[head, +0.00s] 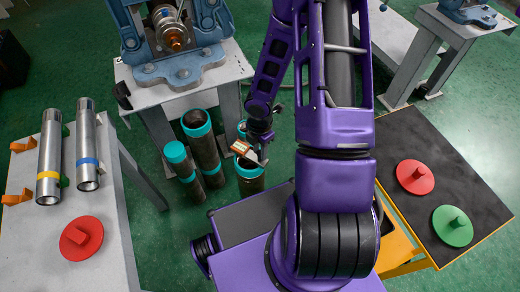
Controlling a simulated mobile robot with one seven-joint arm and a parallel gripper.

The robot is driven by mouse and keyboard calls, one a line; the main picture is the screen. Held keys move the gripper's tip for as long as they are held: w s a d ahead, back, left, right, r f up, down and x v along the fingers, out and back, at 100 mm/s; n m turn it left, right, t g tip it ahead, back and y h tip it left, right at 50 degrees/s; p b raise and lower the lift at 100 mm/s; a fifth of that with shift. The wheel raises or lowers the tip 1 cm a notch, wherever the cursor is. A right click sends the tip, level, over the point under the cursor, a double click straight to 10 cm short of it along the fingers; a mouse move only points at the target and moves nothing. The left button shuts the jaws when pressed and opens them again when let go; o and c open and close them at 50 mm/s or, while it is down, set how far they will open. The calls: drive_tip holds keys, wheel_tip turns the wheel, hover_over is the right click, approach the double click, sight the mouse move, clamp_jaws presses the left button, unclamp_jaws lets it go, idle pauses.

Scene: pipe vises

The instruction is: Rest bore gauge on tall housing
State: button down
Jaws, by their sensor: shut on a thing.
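Several dark upright housings with teal rims stand together on the floor below the vise table. The one in the middle (205,150) looks the tallest. A slimmer one (183,170) stands left of it and another (251,185) on the right. My gripper (258,154) is over the right housing, shut on a small orange-brown and pale thing (242,148), which seems to be the bore gauge. The gauge is small and partly hidden by my gripper. I cannot tell whether it touches the right housing's rim.
A vise (178,50) stands on the table behind the housings. The left table (110,245) holds two metal pipes (50,155) (87,145) and a red disc (81,237). The right dark-topped table (440,150) holds red (415,177) and green (453,226) discs. My arm covers the middle.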

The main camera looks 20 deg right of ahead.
idle(0.4)
drive_tip(key=c, duration=0.5)
unclamp_jaws()
drive_tip(key=shift+c, duration=0.2)
drive_tip(key=shift+r+p, duration=3.2)
drive_tip(key=shift+r, duration=0.3)
